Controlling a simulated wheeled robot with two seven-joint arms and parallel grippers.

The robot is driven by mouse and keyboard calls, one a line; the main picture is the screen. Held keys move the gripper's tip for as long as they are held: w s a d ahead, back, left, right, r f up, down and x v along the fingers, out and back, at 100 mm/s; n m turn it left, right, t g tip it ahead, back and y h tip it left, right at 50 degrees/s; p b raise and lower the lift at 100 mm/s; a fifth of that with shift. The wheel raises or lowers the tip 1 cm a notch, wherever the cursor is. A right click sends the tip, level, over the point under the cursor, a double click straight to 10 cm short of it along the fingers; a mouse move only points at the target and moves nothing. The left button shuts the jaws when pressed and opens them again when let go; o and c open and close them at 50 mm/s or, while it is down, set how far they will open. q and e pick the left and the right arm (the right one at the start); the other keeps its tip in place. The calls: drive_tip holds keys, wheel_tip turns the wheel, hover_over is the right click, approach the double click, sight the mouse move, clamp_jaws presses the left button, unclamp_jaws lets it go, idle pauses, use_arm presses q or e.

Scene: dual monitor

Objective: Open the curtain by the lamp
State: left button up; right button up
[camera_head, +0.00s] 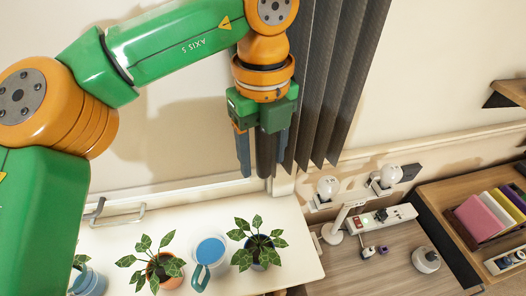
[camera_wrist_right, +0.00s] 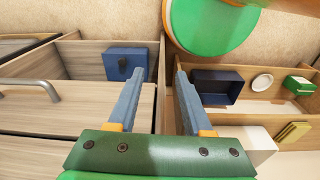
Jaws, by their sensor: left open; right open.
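The dark grey pleated curtain (camera_head: 333,80) hangs at the top middle of the head view, bunched in vertical folds. The lamp (camera_head: 340,215) stands on the wooden desk just below and right of it, with two white bulbs. My left gripper (camera_head: 264,165) points down at the curtain's left edge, its fingers apart. A dark vertical strip shows between the fingers; I cannot tell whether it is curtain edge or a gripper part. My right gripper (camera_wrist_right: 155,85) shows only in the right wrist view, open and empty, above wooden drawers and shelves.
A white sill (camera_head: 300,262) below holds potted plants (camera_head: 258,243) and a blue mug (camera_head: 209,252). A power strip (camera_head: 383,218) lies by the lamp. A shelf with books (camera_head: 482,217) is at right. In the wrist view are a drawer handle (camera_wrist_right: 32,84) and a dark box (camera_wrist_right: 218,87).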

use_arm(q)
wheel_tip(320, 180, up, 7)
drive_tip(key=shift+r+p, duration=0.1)
drive_tip(key=shift+p, duration=0.7)
